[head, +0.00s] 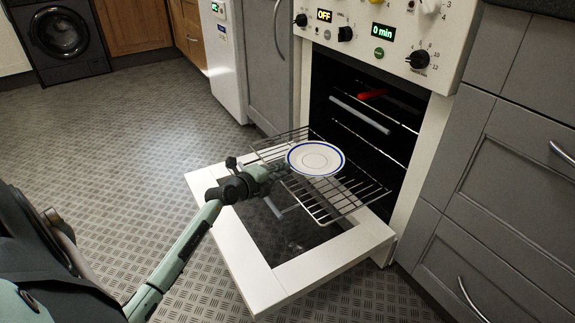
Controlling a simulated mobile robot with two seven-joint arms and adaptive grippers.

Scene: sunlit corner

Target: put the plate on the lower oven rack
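The plate (316,158) is white with a blue rim and lies flat on a wire oven rack (345,196). This rack is pulled out of the oven, over the lowered oven door (268,277), and sits below other rack lines inside. My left gripper (272,172) is at the rack's left side, just left of the plate, with a small gap seeming to show between them. Its fingers are small and dark against the rack, so their opening is unclear. My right gripper is not in view.
The oven's dark cavity (365,125) holds a red item (372,94) and a pale bar (360,114) higher up. Grey cabinets (510,190) stand close on the right. The patterned floor (130,150) on the left is clear. A dark washing machine (62,40) is at the far left.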

